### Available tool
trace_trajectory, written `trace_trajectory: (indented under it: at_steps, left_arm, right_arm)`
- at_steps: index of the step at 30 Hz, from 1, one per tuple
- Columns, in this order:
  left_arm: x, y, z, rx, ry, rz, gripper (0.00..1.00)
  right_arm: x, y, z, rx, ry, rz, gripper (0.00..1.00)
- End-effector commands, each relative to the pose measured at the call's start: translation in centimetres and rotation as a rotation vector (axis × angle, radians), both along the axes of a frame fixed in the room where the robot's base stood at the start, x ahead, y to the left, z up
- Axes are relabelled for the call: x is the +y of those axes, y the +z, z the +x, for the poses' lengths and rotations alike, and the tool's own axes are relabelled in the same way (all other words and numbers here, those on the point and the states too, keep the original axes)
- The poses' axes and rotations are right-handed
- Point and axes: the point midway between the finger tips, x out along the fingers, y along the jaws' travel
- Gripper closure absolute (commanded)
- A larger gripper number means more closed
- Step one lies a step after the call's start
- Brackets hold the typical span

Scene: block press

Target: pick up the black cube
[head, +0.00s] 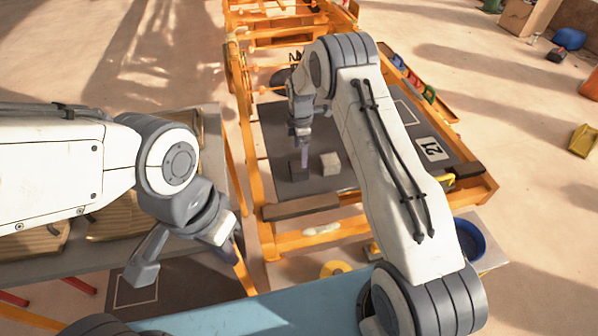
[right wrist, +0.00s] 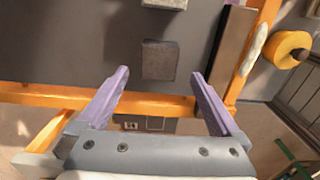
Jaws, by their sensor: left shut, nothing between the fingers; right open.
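The black cube (head: 298,171) sits on the dark grey top of the orange-framed table, left of a pale cube (head: 331,163). In the right wrist view the black cube (right wrist: 158,60) lies ahead of and between the purple fingertips. My right gripper (head: 304,153) points down over the cube and partly hides it; it also shows in the right wrist view (right wrist: 160,74), open and empty. I cannot tell the exact height of the fingertips above the cube. My left gripper (head: 236,250) is shut and empty, over the gap left of the orange-framed table.
A blue bowl (head: 470,240) stands at front right. The dark top is clear around the two cubes.

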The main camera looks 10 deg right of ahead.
Motion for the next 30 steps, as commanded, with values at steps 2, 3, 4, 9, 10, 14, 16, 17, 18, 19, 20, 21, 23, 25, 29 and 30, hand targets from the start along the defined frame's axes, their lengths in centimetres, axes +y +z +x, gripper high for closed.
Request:
trace_trajectory:
  at_steps: [2, 3, 4, 9, 10, 14, 16, 17, 18, 19, 20, 21, 23, 25, 29, 30]
  left_arm:
    - [0.0, 0.4, 0.0, 0.0, 0.0, 0.0, 1.0]
    - [0.0, 0.4, 0.0, 0.0, 0.0, 0.0, 1.0]
    - [0.0, 0.5, 0.0, 0.0, 0.0, 0.0, 1.0]
    - [0.0, 0.7, 0.0, 0.0, 0.0, 0.0, 1.0]
    - [0.0, 0.8, 0.0, 0.0, 0.0, 0.0, 1.0]
    - [0.0, 1.5, 0.0, 0.0, 0.0, 0.0, 1.0]
    - [0.0, 1.8, 0.0, 0.0, 0.0, 0.0, 1.0]
    - [0.0, 1.8, 0.0, 0.0, 0.0, 0.0, 1.0]
    - [0.0, 1.9, 0.0, 0.0, 0.0, 0.0, 1.0]
    - [0.0, 1.9, 0.0, 0.0, 0.0, 0.0, 1.0]
    - [0.0, 1.9, 0.0, 0.0, 0.0, 0.0, 1.0]
    - [0.0, 2.0, 0.0, 0.0, 0.0, 0.0, 1.0]
    - [0.0, 2.0, 0.0, 0.0, 0.0, 0.0, 1.0]
    - [0.0, 1.9, 0.0, 0.0, 0.0, 0.0, 1.0]
    - [0.0, 1.9, 0.0, 0.0, 0.0, 0.0, 1.0]
    - [0.0, 1.9, 0.0, 0.0, 0.0, 0.0, 1.0]
  right_arm:
    - [0.0, -1.2, -0.1, 0.003, 0.0, 0.0, 0.0]
    - [0.0, -1.8, -0.1, 0.003, -0.001, 0.0, 0.0]
    - [0.0, -2.2, -0.1, 0.002, -0.001, 0.0, 0.0]
    - [0.1, -3.4, -0.1, 0.001, -0.001, 0.0, 0.0]
    - [0.1, -3.7, -0.1, 0.002, -0.001, 0.0, 0.0]
    - [0.4, -5.3, 0.0, 0.003, -0.001, 0.0, 0.0]
    - [0.6, -6.3, 0.0, 0.003, -0.001, 0.0, 0.0]
    - [0.5, -6.9, 0.0, 0.003, -0.001, 0.001, 0.0]
    - [0.5, -7.4, 0.1, 0.002, -0.001, 0.001, 0.0]
    - [0.5, -7.7, 0.0, 0.002, -0.001, 0.001, 0.0]
    - [0.6, -7.9, 0.1, 0.001, -0.001, 0.002, 0.0]
    - [0.6, -8.2, 0.1, 0.0, -0.001, 0.002, 0.0]
    - [0.6, -8.4, 0.1, -0.001, -0.001, 0.002, 0.0]
    - [0.6, -8.5, 0.1, -0.001, -0.001, 0.002, 0.0]
    - [0.6, -8.4, 0.1, -0.001, -0.001, 0.002, 0.0]
    - [0.6, -8.4, 0.1, -0.001, -0.001, 0.002, 0.15]
